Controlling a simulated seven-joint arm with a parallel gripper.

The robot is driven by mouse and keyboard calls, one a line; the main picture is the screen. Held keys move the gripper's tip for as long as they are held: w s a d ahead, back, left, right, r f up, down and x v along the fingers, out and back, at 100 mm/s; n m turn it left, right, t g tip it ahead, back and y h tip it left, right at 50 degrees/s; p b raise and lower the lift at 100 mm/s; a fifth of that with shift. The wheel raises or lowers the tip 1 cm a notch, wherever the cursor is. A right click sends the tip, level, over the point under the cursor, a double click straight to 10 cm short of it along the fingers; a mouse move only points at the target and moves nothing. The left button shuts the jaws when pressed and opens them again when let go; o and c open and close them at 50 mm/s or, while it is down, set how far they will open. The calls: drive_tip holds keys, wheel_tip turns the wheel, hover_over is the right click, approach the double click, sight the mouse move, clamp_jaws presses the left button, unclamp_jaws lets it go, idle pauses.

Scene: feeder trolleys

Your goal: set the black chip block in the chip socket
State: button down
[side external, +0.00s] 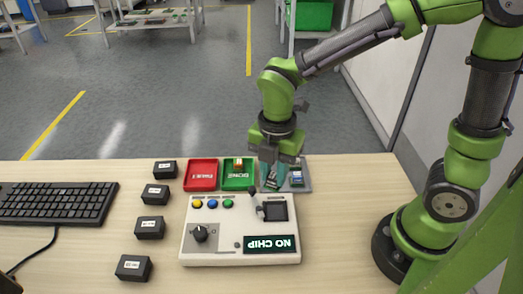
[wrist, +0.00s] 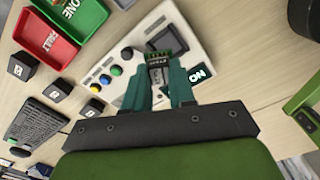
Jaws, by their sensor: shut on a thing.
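My gripper (side external: 272,178) is shut on a dark block with green and a pale printed label, taken as the black chip block (wrist: 157,68); it sits between the teal fingers in the wrist view. In the side view the fingers mostly hide it. They point down over the back of the table, behind the tester. The chip socket (side external: 275,212) is a dark square recess at the tester's upper right, and it looks empty. It also shows in the wrist view (wrist: 167,36), beyond the held block. The tester's display (side external: 271,244) reads NO CHIP.
A grey tray (side external: 306,187) with another chip lies beside my fingers. A red tray (side external: 201,176) and a green tray (side external: 233,184) stand left of it. Several black labelled boxes (side external: 150,228) and a keyboard (side external: 58,203) are further left.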

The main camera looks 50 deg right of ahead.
sight(276, 190)
drive_tip(key=n, duration=0.2)
drive_tip(key=s+n, duration=0.1)
drive_tip(key=shift+s+a+f+n, duration=0.1)
drive_tip(key=shift+a+f+n, duration=0.05)
drive_tip(key=shift+a+n, duration=0.25)
drive_tip(key=shift+f+n, duration=0.15)
drive_tip(key=shift+n, duration=0.75)
drive_tip(key=shift+d+f, duration=0.1)
drive_tip(key=shift+f, duration=2.85)
drive_tip(key=shift+f, duration=0.4)
drive_tip(key=c, duration=0.9)
unclamp_jaws()
drive_tip(key=shift+o, duration=0.2)
wheel_tip(276, 190, up, 17)
